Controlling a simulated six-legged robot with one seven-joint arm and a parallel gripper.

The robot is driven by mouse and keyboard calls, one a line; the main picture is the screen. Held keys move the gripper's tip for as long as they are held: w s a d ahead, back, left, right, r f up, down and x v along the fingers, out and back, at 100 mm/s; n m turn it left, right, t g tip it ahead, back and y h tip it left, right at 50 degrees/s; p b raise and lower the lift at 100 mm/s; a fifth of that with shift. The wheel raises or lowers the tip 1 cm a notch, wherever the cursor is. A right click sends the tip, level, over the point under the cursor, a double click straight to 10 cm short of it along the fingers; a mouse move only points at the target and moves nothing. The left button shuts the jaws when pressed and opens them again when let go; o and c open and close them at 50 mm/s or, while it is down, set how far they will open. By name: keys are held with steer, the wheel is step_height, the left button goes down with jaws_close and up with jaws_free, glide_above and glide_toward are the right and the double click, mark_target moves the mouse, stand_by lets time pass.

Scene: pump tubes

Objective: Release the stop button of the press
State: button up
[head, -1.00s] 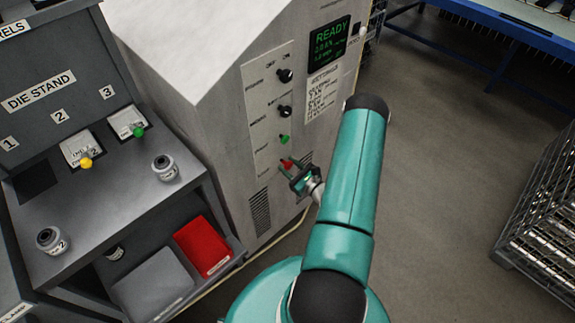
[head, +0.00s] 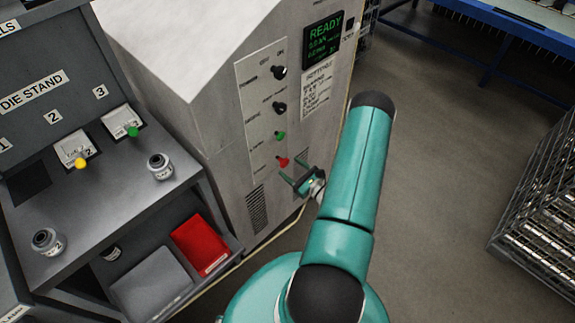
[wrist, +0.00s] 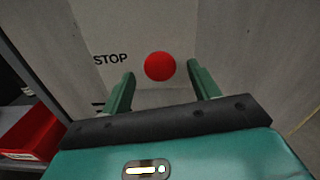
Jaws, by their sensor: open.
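The red stop button (head: 283,162) is the lowest control on the press's front panel. In the wrist view it is a round red knob (wrist: 160,66) beside a label reading STOP (wrist: 110,59). My gripper (head: 294,168) is open and empty, in front of and slightly below the button in the head view. In the wrist view its two green fingers (wrist: 161,76) stand to the left and right of the button, apart from it. The press (head: 215,120) has a display (head: 322,37) reading READY in green.
Above the stop button are a green button (head: 279,136) and two black knobs (head: 279,72). A die stand (head: 110,170) with several dies and a red bin (head: 201,246) is at the left. A wire crate (head: 540,200) is at the right; the floor between is clear.

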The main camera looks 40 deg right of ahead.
steer(key=s, duration=1)
steer(key=shift+s+d, duration=0.15)
steer(key=shift+s, duration=0.25)
steer(key=shift+r, duration=0.1)
steer(key=w+a+r+n+g+y, duration=0.55)
steer(key=a+r+n, duration=0.3)
steer(key=r, duration=0.25)
steer(key=w+a+r+n+g+y, duration=0.4)
steer(key=a+r+n+g+y, duration=0.3)
steer(key=a+r, duration=0.35)
steer(key=s+a+r+n+h, duration=0.3)
steer(key=a+r+n+h, duration=0.1)
steer(key=r+n, duration=0.2)
steer(key=s+a+r+n+h, duration=0.4)
steer(key=r+n, duration=0.2)
steer(key=r, duration=0.2)
steer(key=s+a+r+n+h, duration=0.3)
steer(key=a+r+n+h, duration=0.1)
steer(key=r, duration=0.4)
steer(key=shift+s+a+n+h, duration=0.35)
steer(key=shift+n+h, duration=0.2)
steer(key=shift+n, duration=0.6)
